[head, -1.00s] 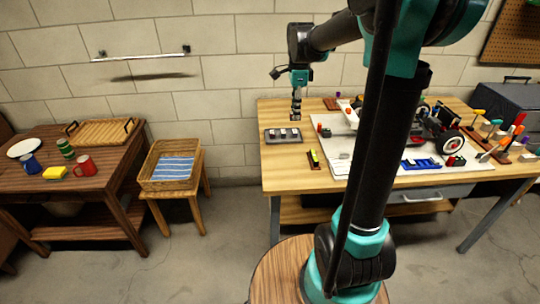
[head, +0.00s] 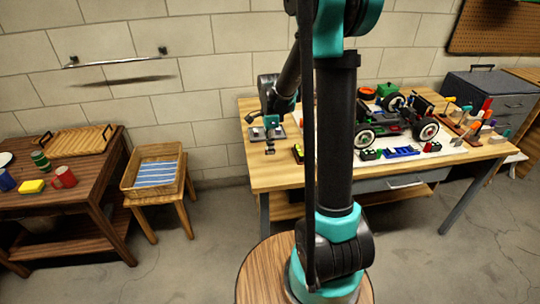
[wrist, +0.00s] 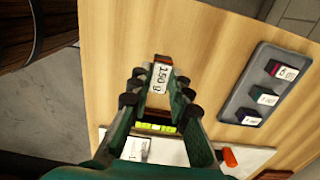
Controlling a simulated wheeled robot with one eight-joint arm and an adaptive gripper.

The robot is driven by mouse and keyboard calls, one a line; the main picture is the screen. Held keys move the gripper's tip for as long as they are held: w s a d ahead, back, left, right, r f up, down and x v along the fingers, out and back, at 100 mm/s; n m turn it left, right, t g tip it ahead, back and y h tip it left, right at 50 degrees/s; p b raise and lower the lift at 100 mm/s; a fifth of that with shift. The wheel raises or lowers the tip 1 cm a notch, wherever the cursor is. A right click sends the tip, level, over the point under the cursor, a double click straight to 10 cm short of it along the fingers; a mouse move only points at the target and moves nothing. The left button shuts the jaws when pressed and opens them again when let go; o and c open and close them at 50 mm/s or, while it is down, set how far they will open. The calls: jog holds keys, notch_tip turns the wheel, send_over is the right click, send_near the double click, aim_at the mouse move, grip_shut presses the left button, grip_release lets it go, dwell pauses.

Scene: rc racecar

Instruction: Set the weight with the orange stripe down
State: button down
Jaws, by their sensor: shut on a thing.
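The weight with the orange stripe (wrist: 159,77) is a pale block marked 150 g, with orange at its far end. It is at the fingertips of my gripper (wrist: 158,92) in the wrist view, over bare wood. My gripper is shut on it. In the head view my gripper (head: 270,144) is low over the left part of the workbench (head: 262,178), by the grey weight tray. I cannot tell whether the weight touches the wood.
The grey tray (wrist: 238,102) holds three dark weights (wrist: 265,97) to the right in the wrist view. A yellow-green level (wrist: 155,128) lies behind the fingers. The RC car (head: 395,125) and tools crowd the bench's right side. Bare wood surrounds the weight.

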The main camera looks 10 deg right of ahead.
jog(key=shift+f, duration=2.3)
jog(key=shift+f, duration=0.15)
jog(key=c, duration=1.4)
grip_release()
